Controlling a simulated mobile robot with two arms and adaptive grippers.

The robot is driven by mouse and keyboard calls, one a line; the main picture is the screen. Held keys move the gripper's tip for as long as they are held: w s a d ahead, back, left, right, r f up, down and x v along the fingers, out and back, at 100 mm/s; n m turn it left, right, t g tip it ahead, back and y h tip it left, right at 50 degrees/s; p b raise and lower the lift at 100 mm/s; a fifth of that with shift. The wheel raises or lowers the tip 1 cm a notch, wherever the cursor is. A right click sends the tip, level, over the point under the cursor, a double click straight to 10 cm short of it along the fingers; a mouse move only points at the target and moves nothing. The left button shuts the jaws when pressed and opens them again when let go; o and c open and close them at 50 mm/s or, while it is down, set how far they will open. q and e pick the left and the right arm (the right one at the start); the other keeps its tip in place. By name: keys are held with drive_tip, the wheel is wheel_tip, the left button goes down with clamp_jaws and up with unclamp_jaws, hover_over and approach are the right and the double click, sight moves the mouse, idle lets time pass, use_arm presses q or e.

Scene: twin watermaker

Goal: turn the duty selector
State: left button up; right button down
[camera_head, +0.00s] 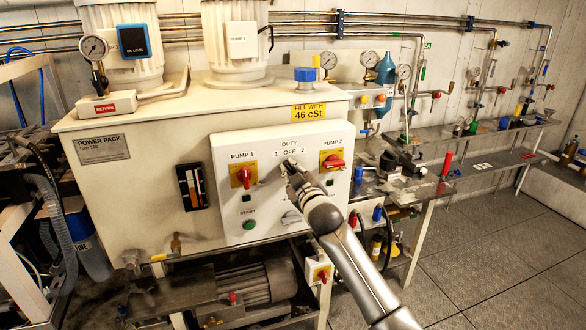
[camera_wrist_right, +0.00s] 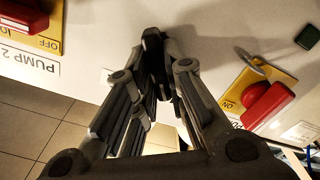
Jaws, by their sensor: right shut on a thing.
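The duty selector (camera_wrist_right: 152,38) is a small dark knob on the white control panel (camera_head: 228,155), under the label "DUTY 1 OFF 2". My right gripper (camera_head: 290,167) reaches it from the lower right and hides most of it in the head view. In the right wrist view, the fingers of my right gripper (camera_wrist_right: 158,75) are closed together on the dark knob, close to the panel face. The knob's exact pointing direction is hard to tell. My left gripper is not in view.
Red switches on yellow plates flank the selector: PUMP 1 (camera_head: 244,176) to the left and PUMP 2 (camera_head: 333,161) to the right. A green START button (camera_head: 249,224) is below. The panel is on the cream power pack (camera_head: 150,150). A bench (camera_head: 470,165) with fittings stands at right; floor is clear beyond.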

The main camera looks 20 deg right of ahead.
drive_tip(key=shift+f+n, duration=0.1)
drive_tip(key=shift+n, duration=1)
drive_tip(key=c, duration=1.5)
unclamp_jaws()
drive_tip(key=shift+a, duration=0.1)
drive_tip(key=shift+s, duration=0.15)
drive_tip(key=s, duration=1.1)
drive_tip(key=shift+s+d, duration=0.25)
drive_tip(key=shift+s, duration=0.1)
